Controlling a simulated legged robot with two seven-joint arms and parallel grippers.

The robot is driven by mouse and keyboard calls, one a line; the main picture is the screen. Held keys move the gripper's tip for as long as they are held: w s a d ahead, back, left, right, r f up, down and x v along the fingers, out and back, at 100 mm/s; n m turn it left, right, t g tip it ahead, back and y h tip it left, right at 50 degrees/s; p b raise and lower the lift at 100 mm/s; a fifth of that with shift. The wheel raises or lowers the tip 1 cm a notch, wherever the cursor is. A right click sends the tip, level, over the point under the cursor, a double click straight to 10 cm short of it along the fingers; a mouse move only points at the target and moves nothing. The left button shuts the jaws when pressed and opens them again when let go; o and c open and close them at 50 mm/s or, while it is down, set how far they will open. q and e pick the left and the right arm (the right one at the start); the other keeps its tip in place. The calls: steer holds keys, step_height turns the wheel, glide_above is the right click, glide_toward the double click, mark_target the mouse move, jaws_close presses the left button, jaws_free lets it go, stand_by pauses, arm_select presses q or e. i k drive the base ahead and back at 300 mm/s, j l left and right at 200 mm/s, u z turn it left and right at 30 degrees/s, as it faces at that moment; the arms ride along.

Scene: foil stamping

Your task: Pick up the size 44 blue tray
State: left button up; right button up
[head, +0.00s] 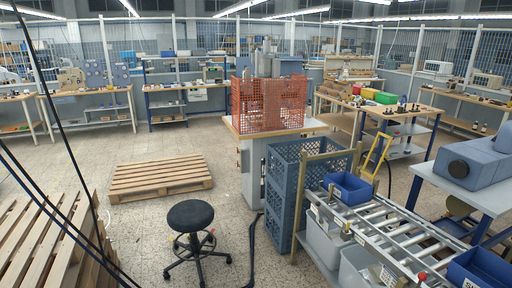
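A small open blue tray (348,187) sits at the far end of a roller conveyor, right of centre. A second blue tray (480,270) stands at the bottom right corner and is cut off by the picture's edge. A white mark shows low on the second tray's front, but I cannot read a size on either one. Neither of my grippers is in view.
The roller conveyor (383,232) has grey bins (323,240) beneath it. A tall blue crate stack (280,205) stands at its left. A black stool (190,217) and wooden pallets (160,177) are on the left floor. Open floor lies between them.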

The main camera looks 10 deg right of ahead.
mark_target(351, 190)
steer(key=i+z, duration=0.25)
steer(key=i, duration=2.45)
steer(key=i+z, duration=0.3)
steer(key=i, duration=0.15)
steer(key=i+z, duration=0.35)
steer(key=i+j+z, duration=0.3)
steer(key=i, duration=0.25)
steer(key=i+j+z, duration=0.35)
steer(key=i+l, duration=0.05)
steer(key=l, duration=0.05)
